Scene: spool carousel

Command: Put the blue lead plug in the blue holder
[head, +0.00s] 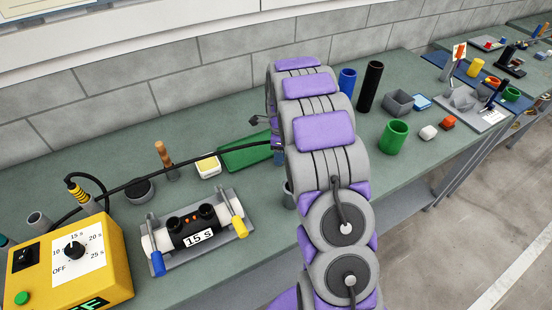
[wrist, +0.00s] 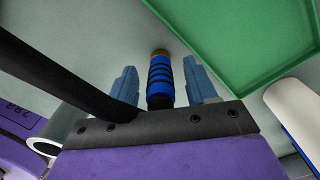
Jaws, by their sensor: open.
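The blue lead plug (wrist: 160,82), ribbed blue and black with a brassy tip, stands between the two blue-grey fingers of my gripper (wrist: 163,76) in the wrist view. The fingers are apart, with a visible gap on each side of the plug. In the head view my arm hides most of the gripper; a small bit of blue (head: 278,150) shows at its left edge. A thick black lead (wrist: 70,80) crosses the wrist view from the left. An upright blue cylinder (head: 347,82) stands behind my arm; I cannot tell whether it is the blue holder.
A green tray (head: 245,152) lies close to the gripper. A yellow timer box (head: 70,262) is at far left. A black cylinder (head: 370,87) and green cup (head: 394,138) stand right.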

